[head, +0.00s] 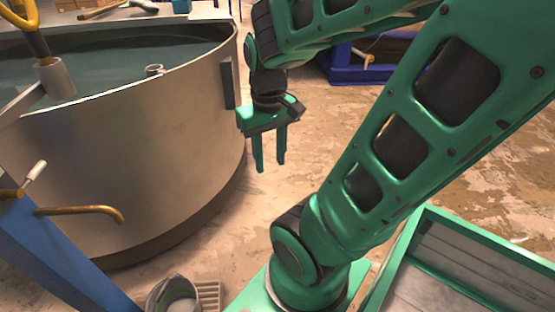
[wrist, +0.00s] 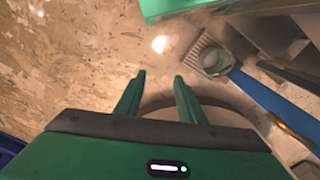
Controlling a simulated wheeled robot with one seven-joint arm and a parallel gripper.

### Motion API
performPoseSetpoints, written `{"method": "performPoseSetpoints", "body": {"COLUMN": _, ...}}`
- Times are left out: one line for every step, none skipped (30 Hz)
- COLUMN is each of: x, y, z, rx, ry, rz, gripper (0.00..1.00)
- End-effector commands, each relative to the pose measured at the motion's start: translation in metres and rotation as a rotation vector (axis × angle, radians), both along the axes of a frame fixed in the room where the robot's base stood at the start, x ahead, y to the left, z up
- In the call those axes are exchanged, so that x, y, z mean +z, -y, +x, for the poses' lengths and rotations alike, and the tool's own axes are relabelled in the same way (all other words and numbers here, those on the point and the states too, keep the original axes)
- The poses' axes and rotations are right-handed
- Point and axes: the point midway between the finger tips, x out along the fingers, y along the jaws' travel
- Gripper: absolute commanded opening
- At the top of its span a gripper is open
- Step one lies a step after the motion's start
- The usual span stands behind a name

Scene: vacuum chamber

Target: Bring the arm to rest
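My green arm fills the right half of the head view, folded upward and then back down. My gripper (head: 270,165) hangs pointing down beside the outer wall of the large metal chamber (head: 150,150), over the floor. Its two fingers are apart with nothing between them. In the wrist view my gripper (wrist: 158,78) also shows parted fingers with bare floor beyond them. The fingers look clear of the chamber wall.
A blue post (head: 60,245) with a brass handle (head: 85,211) stands at the lower left. A metal bucket (head: 172,296) sits by a floor grate (head: 209,295). A blue frame (head: 345,72) stands at the back. Patchy brown floor (head: 330,125) lies open behind my arm.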

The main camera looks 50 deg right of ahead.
Motion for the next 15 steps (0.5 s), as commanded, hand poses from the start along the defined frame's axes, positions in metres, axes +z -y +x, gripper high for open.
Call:
{"method": "performPoseSetpoints", "body": {"x": 0.005, "y": 0.000, "z": -0.011, "rx": -0.050, "ry": 0.003, "rz": 0.009, "gripper": 0.35}}
{"method": "performPoseSetpoints", "body": {"x": 0.007, "y": 0.000, "z": -0.018, "rx": -0.078, "ry": 0.000, "rz": 0.014, "gripper": 0.35}}
{"method": "performPoseSetpoints", "body": {"x": 0.009, "y": -0.002, "z": -0.024, "rx": -0.108, "ry": -0.003, "rz": 0.021, "gripper": 0.35}}
{"method": "performPoseSetpoints", "body": {"x": 0.011, "y": -0.003, "z": -0.028, "rx": -0.127, "ry": -0.004, "rz": 0.025, "gripper": 0.35}}
{"method": "performPoseSetpoints", "body": {"x": 0.012, "y": -0.004, "z": -0.032, "rx": -0.141, "ry": -0.006, "rz": 0.028, "gripper": 0.35}}
{"method": "performPoseSetpoints", "body": {"x": 0.013, "y": -0.004, "z": -0.035, "rx": -0.156, "ry": -0.008, "rz": 0.032, "gripper": 0.35}}
{"method": "performPoseSetpoints", "body": {"x": 0.013, "y": -0.005, "z": -0.037, "rx": -0.165, "ry": -0.010, "rz": 0.034, "gripper": 0.35}}
{"method": "performPoseSetpoints", "body": {"x": 0.014, "y": -0.005, "z": -0.038, "rx": -0.170, "ry": -0.010, "rz": 0.035, "gripper": 0.35}}
{"method": "performPoseSetpoints", "body": {"x": 0.014, "y": -0.005, "z": -0.039, "rx": -0.174, "ry": -0.011, "rz": 0.035, "gripper": 0.35}}
{"method": "performPoseSetpoints", "body": {"x": 0.014, "y": -0.005, "z": -0.039, "rx": -0.175, "ry": -0.011, "rz": 0.035, "gripper": 0.35}}
{"method": "performPoseSetpoints", "body": {"x": 0.014, "y": -0.005, "z": -0.039, "rx": -0.175, "ry": -0.012, "rz": 0.036, "gripper": 0.35}}
{"method": "performPoseSetpoints", "body": {"x": 0.014, "y": -0.005, "z": -0.039, "rx": -0.174, "ry": -0.012, "rz": 0.036, "gripper": 0.35}}
{"method": "performPoseSetpoints", "body": {"x": 0.014, "y": -0.005, "z": -0.039, "rx": -0.174, "ry": -0.012, "rz": 0.036, "gripper": 0.35}}
{"method": "performPoseSetpoints", "body": {"x": 0.014, "y": -0.005, "z": -0.039, "rx": -0.173, "ry": -0.012, "rz": 0.036, "gripper": 0.35}}
{"method": "performPoseSetpoints", "body": {"x": 0.014, "y": -0.005, "z": -0.039, "rx": -0.173, "ry": -0.012, "rz": 0.036, "gripper": 0.35}}
